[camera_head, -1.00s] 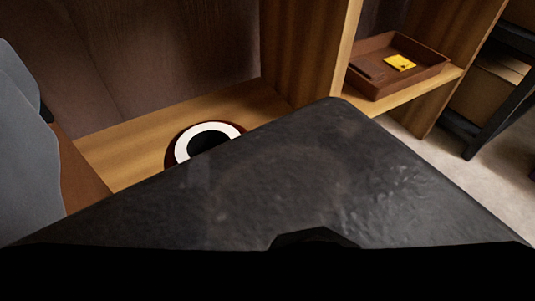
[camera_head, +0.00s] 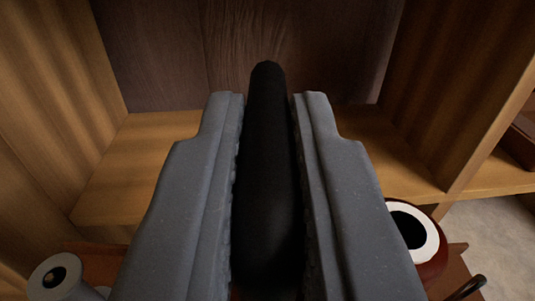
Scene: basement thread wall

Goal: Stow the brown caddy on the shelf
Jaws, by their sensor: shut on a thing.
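My gripper (camera_head: 268,110) has its two grey fingers closed on a long black bar (camera_head: 267,170), which looks like the handle of the brown caddy (camera_head: 98,262). Only strips of the caddy's reddish-brown body show at the bottom left and bottom right; the fingers and bar hide the middle. A dark red spool with a white ring (camera_head: 425,245) and a grey roll (camera_head: 55,278) show at its two sides. The wooden shelf (camera_head: 150,160) lies ahead, its visible board bare. I cannot tell whether the caddy touches the shelf.
A wooden side wall (camera_head: 50,100) stands at the left and a divider (camera_head: 445,90) at the right. Beyond the divider, part of a brown tray (camera_head: 522,140) sits in another compartment. Pale floor (camera_head: 490,235) shows at the lower right.

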